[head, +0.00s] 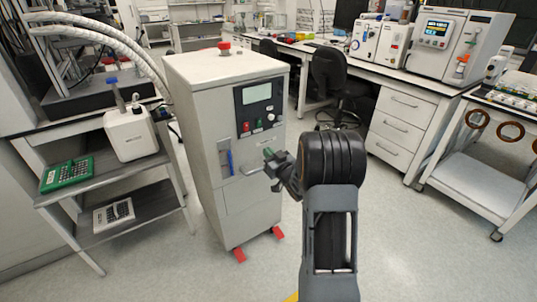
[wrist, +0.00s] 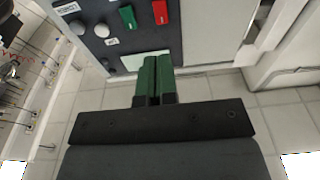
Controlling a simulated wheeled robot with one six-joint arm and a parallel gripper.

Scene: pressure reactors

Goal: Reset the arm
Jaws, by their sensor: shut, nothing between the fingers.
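My arm rises in the lower right middle of the head view, dark grey and black. My gripper (head: 269,155) is at its end, in front of the grey cabinet. The wrist view shows its two green fingers (wrist: 155,80) pressed together and empty. The grey cabinet (head: 225,130) has a dark control panel (head: 258,108) with a screen, a green button and a red button. In the wrist view the panel (wrist: 115,30) lies just beyond the fingertips, with a green switch (wrist: 128,17) and a red switch (wrist: 160,12). I cannot tell whether the fingers touch the cabinet.
A shelf unit on the left holds a white container (head: 130,135), a green rack (head: 67,176) and a grey rack (head: 113,214). A black chair (head: 335,85) and white drawers (head: 400,130) stand behind. A cart (head: 475,165) is at the right. Floor around the cabinet is clear.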

